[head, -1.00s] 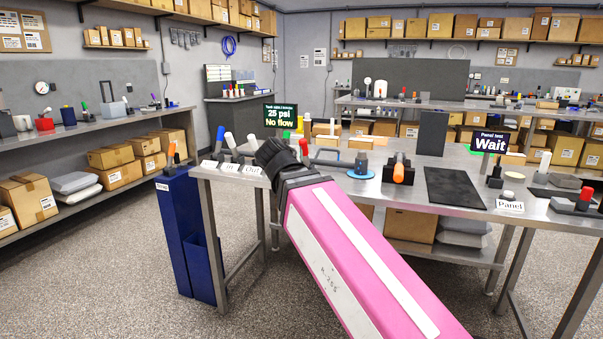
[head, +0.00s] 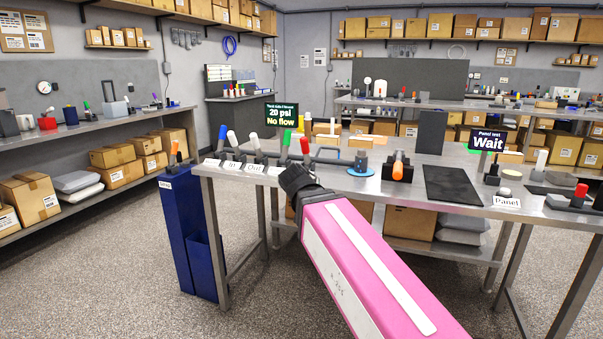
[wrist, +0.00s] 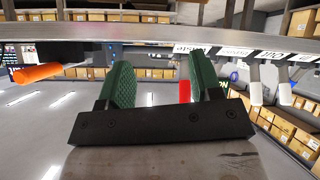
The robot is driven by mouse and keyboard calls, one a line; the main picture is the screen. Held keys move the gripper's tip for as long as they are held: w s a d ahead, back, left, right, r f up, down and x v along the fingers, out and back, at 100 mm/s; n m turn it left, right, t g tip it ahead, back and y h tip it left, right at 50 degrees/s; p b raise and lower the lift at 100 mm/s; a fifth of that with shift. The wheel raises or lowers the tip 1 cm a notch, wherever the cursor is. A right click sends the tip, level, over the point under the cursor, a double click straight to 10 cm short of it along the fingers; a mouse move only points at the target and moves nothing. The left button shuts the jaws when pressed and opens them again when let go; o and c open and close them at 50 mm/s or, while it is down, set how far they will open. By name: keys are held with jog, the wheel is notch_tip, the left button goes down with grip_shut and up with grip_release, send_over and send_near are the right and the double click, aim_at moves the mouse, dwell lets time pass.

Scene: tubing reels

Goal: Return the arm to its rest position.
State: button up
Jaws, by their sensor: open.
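My gripper (wrist: 160,78) shows in the wrist view with its two green pads apart and nothing held between them. A red handle (wrist: 185,92) shows beyond the gap, near the right pad. In the head view my pink arm reaches from the lower right toward the front edge of the steel bench (head: 470,208). Its dark wrist end is just in front of the row of levers, and the fingers are hidden there. A red lever (head: 305,145) and a green lever (head: 287,138) stand just behind the wrist.
Blue, white and other levers (head: 232,138) stand left of the wrist. A display (head: 281,115) reads 20 psi, No flow; a panel sign (head: 487,141) reads Wait. A blue bin (head: 180,235) stands at the bench's left end. The floor in front is clear.

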jog(key=s+d+f+g+y, duration=0.1)
jog(key=s+d+f+g, duration=0.2)
jog(key=f, duration=0.8)
jog(key=s+d+f+g+y, duration=0.1)
jog(key=s+d+f+g, duration=0.3)
jog(key=d+f, duration=0.4)
jog(key=s+d+f+g+y, duration=0.1)
jog(key=s+d+f+g, duration=0.2)
jog(key=f, duration=1.2)
jog(key=s+d, duration=0.1)
jog(key=d, duration=0.1)
jog(key=shift+s+d+n+g, duration=0.35)
jog(key=shift+d+n+g, duration=0.05)
